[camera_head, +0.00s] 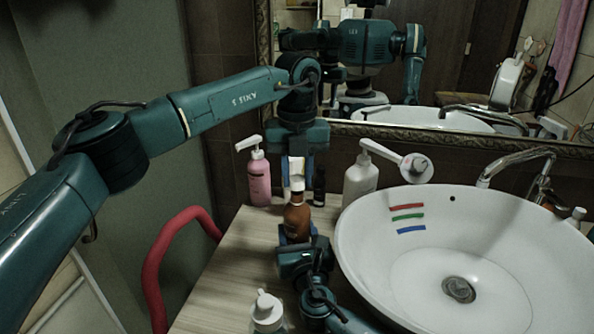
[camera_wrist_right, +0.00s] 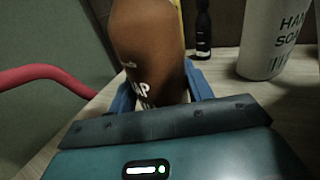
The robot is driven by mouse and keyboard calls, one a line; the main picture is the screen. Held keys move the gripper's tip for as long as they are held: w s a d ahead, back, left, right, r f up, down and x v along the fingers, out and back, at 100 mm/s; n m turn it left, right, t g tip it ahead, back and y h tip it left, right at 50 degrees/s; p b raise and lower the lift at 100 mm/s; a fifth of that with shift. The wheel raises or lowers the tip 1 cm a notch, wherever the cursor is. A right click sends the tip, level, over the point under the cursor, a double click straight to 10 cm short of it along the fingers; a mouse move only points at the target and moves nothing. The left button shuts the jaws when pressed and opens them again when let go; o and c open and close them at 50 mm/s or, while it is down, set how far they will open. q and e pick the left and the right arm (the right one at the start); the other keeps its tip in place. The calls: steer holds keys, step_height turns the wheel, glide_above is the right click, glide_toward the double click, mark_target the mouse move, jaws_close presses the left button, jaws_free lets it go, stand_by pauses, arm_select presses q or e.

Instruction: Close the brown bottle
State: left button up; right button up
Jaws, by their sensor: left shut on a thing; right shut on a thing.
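The brown bottle (camera_head: 297,222) stands upright on the wooden counter, left of the basin. In the right wrist view the bottle (camera_wrist_right: 147,50) fills the space between the blue fingers. My right gripper (camera_head: 295,238) is shut on its lower body from the front; it also shows in the right wrist view (camera_wrist_right: 160,92). My left gripper (camera_head: 297,176) points down directly above the bottle and is shut on a white cap (camera_head: 296,168). The cap is in line with the bottle's neck. I cannot tell whether cap and neck touch, and the right wrist view cuts off the bottle's top.
A pink pump bottle (camera_head: 259,178) stands behind left, a small dark bottle (camera_head: 319,188) behind right. A white pump bottle (camera_head: 360,178) stands by the basin (camera_head: 430,290). Another white bottle (camera_head: 267,312) is at the front. A red rail (camera_head: 160,255) borders the counter's left.

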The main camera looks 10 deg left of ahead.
arm_select(q)
steer(key=shift+f, duration=0.7)
steer(key=shift+f, duration=0.6)
